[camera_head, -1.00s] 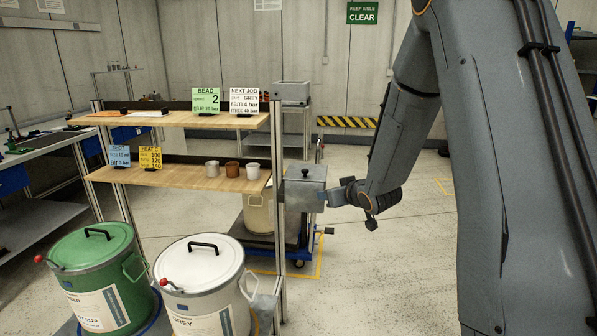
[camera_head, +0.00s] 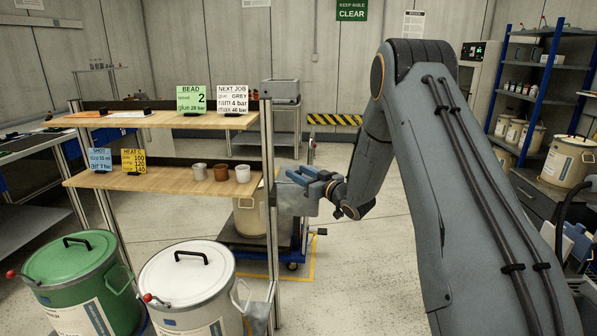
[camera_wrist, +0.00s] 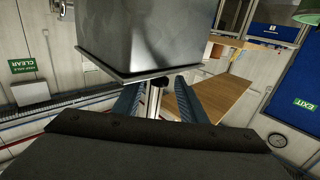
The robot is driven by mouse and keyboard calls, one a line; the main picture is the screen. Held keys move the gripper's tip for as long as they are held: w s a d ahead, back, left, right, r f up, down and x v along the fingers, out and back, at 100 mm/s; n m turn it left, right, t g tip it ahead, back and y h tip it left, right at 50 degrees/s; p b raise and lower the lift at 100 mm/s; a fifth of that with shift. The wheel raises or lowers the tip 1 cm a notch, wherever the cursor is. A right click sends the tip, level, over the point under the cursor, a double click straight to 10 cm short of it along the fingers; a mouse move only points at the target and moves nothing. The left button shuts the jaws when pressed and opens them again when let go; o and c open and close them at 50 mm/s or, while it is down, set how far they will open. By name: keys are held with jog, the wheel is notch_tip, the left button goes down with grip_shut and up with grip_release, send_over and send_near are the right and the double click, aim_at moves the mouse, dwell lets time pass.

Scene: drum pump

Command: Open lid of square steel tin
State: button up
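The square steel tin (camera_head: 298,202) stands behind the shelf post in the head view, partly hidden by the post and my gripper. In the wrist view the tin (camera_wrist: 150,35) fills the upper middle, with its lid's flanged edge (camera_wrist: 135,76) towards my gripper. A dark lid knob (camera_wrist: 156,83) shows between my two blue fingers, with a gap on each side. My gripper (camera_head: 300,174) is open at lid height in the head view; its fingers (camera_wrist: 158,88) also show in the wrist view. The lid appears to be on the tin.
A two-level wooden shelf (camera_head: 165,180) with cards and small cups (camera_head: 221,173) stands left of my gripper. Green (camera_head: 75,270) and white (camera_head: 188,275) drums stand in front.

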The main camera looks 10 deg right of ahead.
jog(key=shift+w+a, duration=0.2)
jog(key=shift+w, duration=0.35)
grip_shut()
jog(key=shift+r, duration=0.1)
